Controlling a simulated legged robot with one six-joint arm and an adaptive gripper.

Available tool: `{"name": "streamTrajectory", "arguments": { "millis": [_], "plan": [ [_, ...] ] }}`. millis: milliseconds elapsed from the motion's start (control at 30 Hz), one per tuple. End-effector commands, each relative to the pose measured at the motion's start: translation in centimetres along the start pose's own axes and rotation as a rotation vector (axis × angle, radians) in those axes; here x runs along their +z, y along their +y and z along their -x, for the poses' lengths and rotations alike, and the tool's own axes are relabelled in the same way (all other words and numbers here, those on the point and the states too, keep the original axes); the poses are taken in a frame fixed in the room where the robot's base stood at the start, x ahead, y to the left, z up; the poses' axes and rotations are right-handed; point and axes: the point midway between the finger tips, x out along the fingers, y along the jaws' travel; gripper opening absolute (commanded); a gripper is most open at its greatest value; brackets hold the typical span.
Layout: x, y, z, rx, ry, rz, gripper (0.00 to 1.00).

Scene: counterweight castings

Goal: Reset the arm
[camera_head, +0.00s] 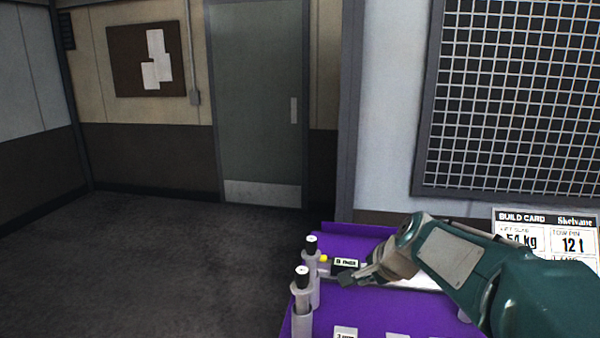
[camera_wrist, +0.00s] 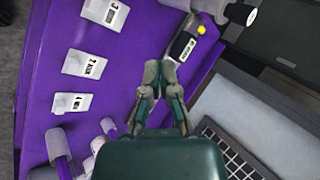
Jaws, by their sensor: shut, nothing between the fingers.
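My gripper (camera_head: 362,277) reaches in from the right in the head view, over the purple bench (camera_head: 380,315). Its fingers are shut and empty. In the wrist view the gripper (camera_wrist: 160,70) points toward a dark label block (camera_wrist: 185,46) with a yellow knob beside it. That label block also shows in the head view (camera_head: 346,263), just beyond the fingertips. I cannot tell whether the fingers touch it. My green arm covers the right part of the bench in the head view.
Two grey posts with black caps stand on the bench's left side, one nearer (camera_head: 302,305) and one farther (camera_head: 311,262). White label cards (camera_wrist: 84,64) lie along the purple surface. A build card (camera_head: 545,235) stands behind my arm. Open floor (camera_head: 150,260) lies left, toward a closed door (camera_head: 258,110).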

Motion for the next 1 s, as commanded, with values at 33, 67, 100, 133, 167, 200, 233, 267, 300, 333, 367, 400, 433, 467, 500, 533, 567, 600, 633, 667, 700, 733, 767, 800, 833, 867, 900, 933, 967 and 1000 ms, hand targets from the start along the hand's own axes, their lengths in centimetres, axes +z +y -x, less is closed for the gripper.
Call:
{"name": "streamTrajectory", "arguments": {
  "millis": [33, 67, 100, 133, 167, 200, 233, 267, 300, 333, 367, 400, 433, 467, 500, 533, 567, 600, 633, 667, 700, 733, 767, 800, 833, 867, 900, 933, 967, 1000],
  "plan": [
    [1.2, 0.9, 1.5, 0.012, 0.008, 0.078, 0.00],
    [1.8, 1.6, 2.2, 0.023, 0.011, 0.125, 0.00],
    [2.5, 2.4, 3.2, 0.037, 0.018, 0.189, 0.00],
    [3.1, 3.1, 3.9, 0.048, 0.023, 0.237, 0.00],
    [3.6, 3.8, 4.5, 0.060, 0.027, 0.285, 0.00],
    [4.4, 4.8, 5.4, 0.076, 0.032, 0.348, 0.00],
    [4.9, 5.6, 6.0, 0.088, 0.036, 0.396, 0.00],
    [5.4, 6.3, 6.6, 0.099, 0.040, 0.443, 0.00],
    [6.0, 7.4, 7.3, 0.117, 0.045, 0.505, 0.00],
    [6.5, 8.2, 7.8, 0.130, 0.049, 0.551, 0.00],
    [6.9, 9.1, 8.3, 0.144, 0.054, 0.597, 0.00],
    [7.4, 10.2, 9.0, 0.162, 0.059, 0.658, 0.00],
    [7.8, 11.1, 9.5, 0.176, 0.062, 0.702, 0.00],
    [8.2, 12.0, 9.9, 0.189, 0.066, 0.747, 0.00],
    [8.6, 13.2, 10.5, 0.208, 0.072, 0.807, 0.00],
    [8.9, 14.1, 10.8, 0.224, 0.075, 0.850, 0.00],
    [9.2, 14.9, 11.2, 0.239, 0.077, 0.891, 0.00],
    [9.6, 15.9, 11.5, 0.257, 0.082, 0.942, 0.00],
    [9.8, 16.6, 11.8, 0.270, 0.085, 0.977, 0.00],
    [10.0, 17.3, 11.9, 0.283, 0.086, 1.006, 0.00],
    [10.2, 18.0, 12.2, 0.296, 0.088, 1.041, 0.00],
    [10.3, 18.4, 12.3, 0.306, 0.090, 1.062, 0.00],
    [10.4, 18.8, 12.3, 0.313, 0.090, 1.079, 0.00],
    [10.4, 19.1, 12.4, 0.320, 0.091, 1.096, 0.00],
    [10.4, 19.3, 12.5, 0.324, 0.092, 1.104, 0.00],
    [10.5, 19.4, 12.5, 0.327, 0.091, 1.110, 0.00],
    [10.5, 19.5, 12.5, 0.329, 0.091, 1.114, 0.00],
    [10.5, 19.5, 12.5, 0.329, 0.091, 1.115, 0.00],
    [10.5, 19.5, 12.5, 0.329, 0.090, 1.114, 0.00],
    [10.5, 19.5, 12.5, 0.329, 0.090, 1.113, 0.00]
  ]
}}
